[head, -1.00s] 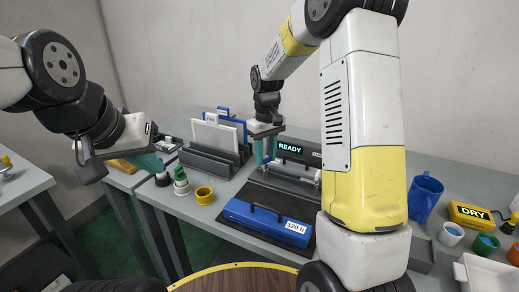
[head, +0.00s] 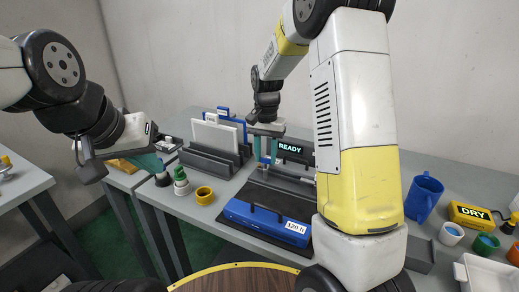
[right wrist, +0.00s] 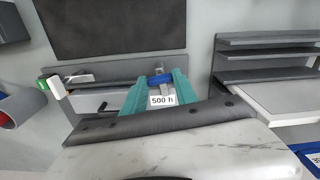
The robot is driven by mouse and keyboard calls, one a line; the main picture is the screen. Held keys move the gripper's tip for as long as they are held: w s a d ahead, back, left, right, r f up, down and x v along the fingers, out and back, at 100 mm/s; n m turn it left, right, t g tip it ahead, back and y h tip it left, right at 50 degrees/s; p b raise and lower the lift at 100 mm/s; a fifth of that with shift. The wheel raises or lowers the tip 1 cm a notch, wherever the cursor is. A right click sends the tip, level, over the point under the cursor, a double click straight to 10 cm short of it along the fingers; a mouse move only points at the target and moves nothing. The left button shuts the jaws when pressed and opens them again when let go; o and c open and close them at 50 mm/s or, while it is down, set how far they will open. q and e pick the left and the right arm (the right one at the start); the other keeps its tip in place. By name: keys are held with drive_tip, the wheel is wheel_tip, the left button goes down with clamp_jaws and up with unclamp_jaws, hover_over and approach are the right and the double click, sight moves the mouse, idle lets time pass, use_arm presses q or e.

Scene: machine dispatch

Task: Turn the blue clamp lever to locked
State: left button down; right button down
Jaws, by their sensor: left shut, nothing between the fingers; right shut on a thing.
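My left gripper (head: 163,172) is shut and empty at the left, near the green-and-white bottle (head: 181,183).
A blue block labelled 120 h (head: 265,222) lies on the dark mat before the machine. A grey rack (head: 210,163) with upright plates stands left of it. A yellow ring (head: 204,195), blue mug (head: 423,198) and yellow DRY box (head: 468,214) stand on the table.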

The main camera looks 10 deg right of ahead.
drive_tip(key=shift+r+m, duration=0.1)
drive_tip(key=shift+m, duration=0.7)
drive_tip(key=shift+w, duration=0.1)
drive_tip(key=c, duration=1)
unclamp_jaws()
drive_tip(key=shift+o, duration=0.2)
wheel_tip(320, 180, up, 7)
drive_tip(key=shift+r, duration=0.35)
